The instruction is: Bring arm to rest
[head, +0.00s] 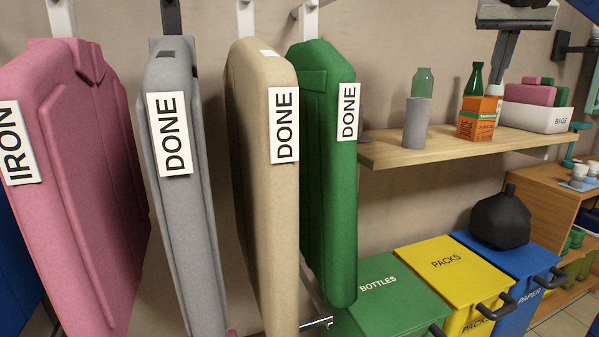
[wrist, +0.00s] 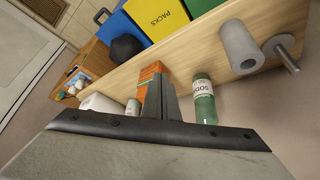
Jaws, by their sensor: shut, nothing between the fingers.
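My gripper (head: 503,58) hangs in the upper right of the head view, above the wooden shelf and near the orange juice carton. In the wrist view its two grey fingers (wrist: 161,98) are together with nothing between them. They overlap the orange carton (wrist: 150,72) in that picture; whether they touch it I cannot tell. A green bottle (wrist: 204,104) with a soda label is beside the fingers in the wrist view.
The wooden shelf (head: 382,153) holds a grey cylinder (head: 416,124), the carton (head: 478,118) and a white bags box (head: 545,117). Hanging garments, one being green (head: 329,190), fill the left. Green, yellow (head: 430,275) and blue bins stand below, with a black bag (head: 500,220).

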